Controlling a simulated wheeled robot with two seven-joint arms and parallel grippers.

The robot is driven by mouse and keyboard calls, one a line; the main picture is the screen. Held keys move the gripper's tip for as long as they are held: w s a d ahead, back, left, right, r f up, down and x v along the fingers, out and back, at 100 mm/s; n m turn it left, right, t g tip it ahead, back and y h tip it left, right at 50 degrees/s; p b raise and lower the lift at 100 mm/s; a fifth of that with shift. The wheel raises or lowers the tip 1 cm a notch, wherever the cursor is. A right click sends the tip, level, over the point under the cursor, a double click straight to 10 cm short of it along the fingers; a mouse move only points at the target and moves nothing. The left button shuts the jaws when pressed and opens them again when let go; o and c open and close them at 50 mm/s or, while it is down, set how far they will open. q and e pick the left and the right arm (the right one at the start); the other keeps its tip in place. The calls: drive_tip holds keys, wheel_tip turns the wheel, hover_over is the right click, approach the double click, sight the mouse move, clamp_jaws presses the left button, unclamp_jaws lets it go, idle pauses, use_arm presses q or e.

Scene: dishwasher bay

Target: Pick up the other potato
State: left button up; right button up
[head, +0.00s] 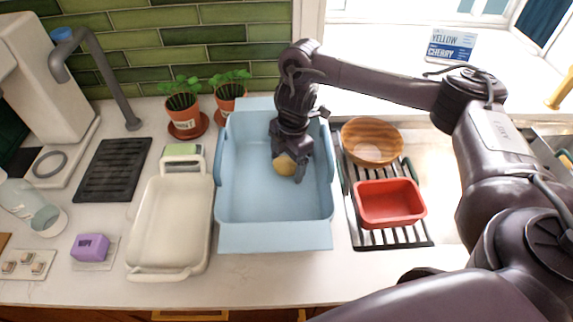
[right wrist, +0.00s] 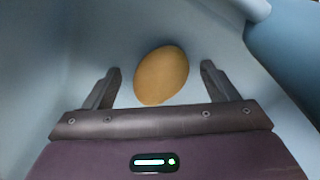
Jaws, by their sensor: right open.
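A brown potato (head: 284,166) lies in the light blue basin (head: 240,238). In the right wrist view the potato (right wrist: 162,75) sits between and slightly beyond the two fingertips, on the pale blue surface. My right gripper (head: 295,170) reaches down into the basin over the potato and partly covers it in the head view. In the right wrist view my right gripper (right wrist: 160,82) is open, with a gap between each finger and the potato. No second potato shows. My left gripper is not in view.
A wooden bowl (head: 372,140) and a red tray (head: 391,203) sit on the dark rack (head: 400,240) right of the basin. A white baking dish (head: 150,272) stands close on its left. Potted plants (head: 184,122) stand behind. The basin's walls surround my gripper.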

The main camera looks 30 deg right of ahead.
drive_tip(key=shift+c, duration=0.3)
drive_tip(key=c, duration=1.1)
drive_tip(key=shift+r, duration=0.15)
